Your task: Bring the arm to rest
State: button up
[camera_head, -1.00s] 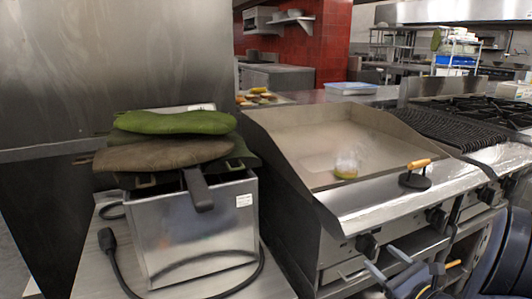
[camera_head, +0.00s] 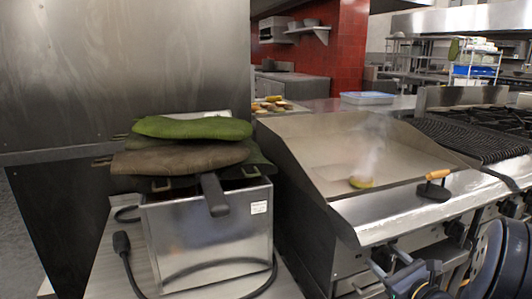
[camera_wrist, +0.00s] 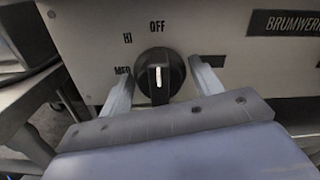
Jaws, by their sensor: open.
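My gripper (camera_head: 402,268) is low in front of the griddle (camera_head: 330,150), at the bottom right of the head view. In the wrist view its two fingers stand apart, with the gripper (camera_wrist: 159,70) open and empty. A black control knob (camera_wrist: 160,76) shows between the fingers on the steel front panel. Its white mark points up toward OFF. I cannot tell whether the fingers touch it. My arm (camera_head: 500,262) reaches in from the right edge.
A smoking patty (camera_head: 361,182) lies on the griddle, and a press with a wooden handle (camera_head: 436,182) stands on its front ledge. Left is a steel box (camera_head: 210,235) with green and brown pads (camera_head: 190,128) on top. A black grate (camera_head: 465,138) lies to the right.

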jog(key=p+v, duration=0.1)
jog(key=v, duration=0.9)
jog(key=b+x, duration=0.1)
jog(key=x, duration=0.9)
jog(key=shift+w+a, duration=0.15)
jog(key=shift+w, duration=0.1)
jog(key=shift+f+n+b, duration=0.2)
jog(key=shift+n+b, duration=0.2)
jog(key=shift+b, duration=0.3)
jog(key=n+b, duration=0.2)
jog(key=n, duration=0.2)
jog(key=n+b, duration=0.2)
jog(key=n, duration=0.3)
jog(key=shift+r+n, duration=0.15)
jog(key=shift+n, duration=0.15)
jog(key=n, duration=0.4)
jog(key=shift+n+b, duration=0.4)
jog(key=n+p, duration=0.1)
jog(key=n, duration=0.3)
jog(key=shift+n, duration=0.3)
